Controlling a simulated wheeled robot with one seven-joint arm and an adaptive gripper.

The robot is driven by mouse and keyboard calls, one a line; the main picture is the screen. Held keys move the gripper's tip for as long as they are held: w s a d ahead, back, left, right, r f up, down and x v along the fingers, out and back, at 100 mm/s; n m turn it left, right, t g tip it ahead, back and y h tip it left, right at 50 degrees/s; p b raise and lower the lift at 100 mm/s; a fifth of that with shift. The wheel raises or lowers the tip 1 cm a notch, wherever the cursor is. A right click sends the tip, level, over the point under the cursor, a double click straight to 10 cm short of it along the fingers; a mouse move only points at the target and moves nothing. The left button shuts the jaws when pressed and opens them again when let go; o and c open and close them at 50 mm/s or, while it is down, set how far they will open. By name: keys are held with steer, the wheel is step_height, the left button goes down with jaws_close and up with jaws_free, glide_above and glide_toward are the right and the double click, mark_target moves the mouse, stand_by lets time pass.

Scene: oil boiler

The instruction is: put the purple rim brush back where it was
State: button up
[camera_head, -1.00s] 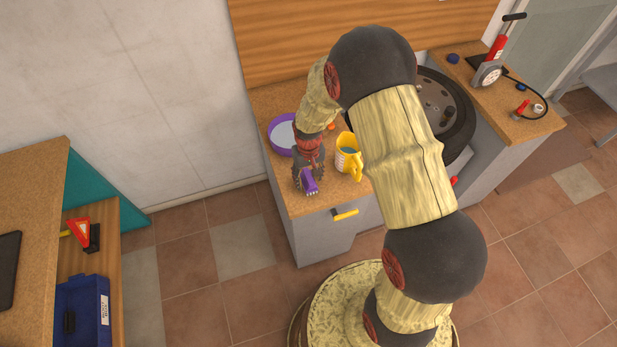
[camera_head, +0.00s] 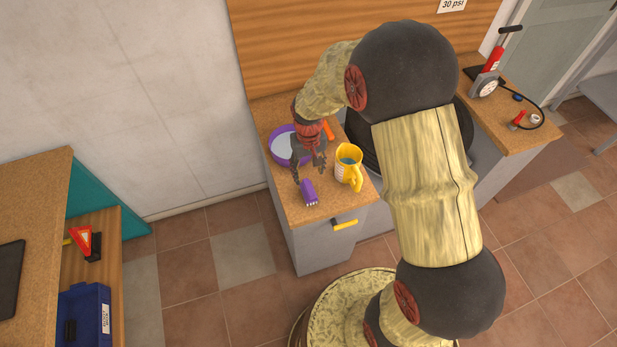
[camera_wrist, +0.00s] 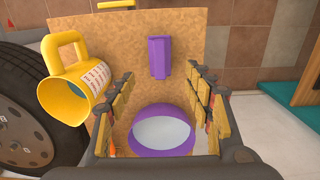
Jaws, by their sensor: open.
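The purple rim brush (camera_head: 309,192) lies on the cork counter near its front edge, with pale bristles toward the edge. In the wrist view the brush (camera_wrist: 160,58) lies apart from the fingers, beyond their tips. My gripper (camera_head: 309,172) is open and empty above the counter, just behind the brush. In the wrist view its two fingers (camera_wrist: 160,85) stand wide apart on either side. A purple bowl (camera_head: 281,147) with pale contents sits behind the gripper, partly hidden by it; it also shows between the fingers in the wrist view (camera_wrist: 161,111).
A yellow mug (camera_head: 347,172) with bluish contents stands right of the brush. An orange item (camera_head: 328,130) lies behind the mug. A wheel (camera_wrist: 24,125) is beside the counter. The yellow drawer handle (camera_head: 345,224) is below the front edge. A tire pump (camera_head: 492,62) stands far right.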

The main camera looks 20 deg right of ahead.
steer(key=s+r+t, duration=0.1)
steer(key=s+r, duration=0.2)
steer(key=r, duration=0.7)
steer(key=s+r+t, duration=0.1)
steer(key=s+r, duration=0.2)
steer(key=r, duration=0.6)
steer(key=s+r+t, duration=0.3)
steer(key=s+r, duration=0.8)
steer(key=s, duration=0.5)
steer(key=shift+t, duration=0.3)
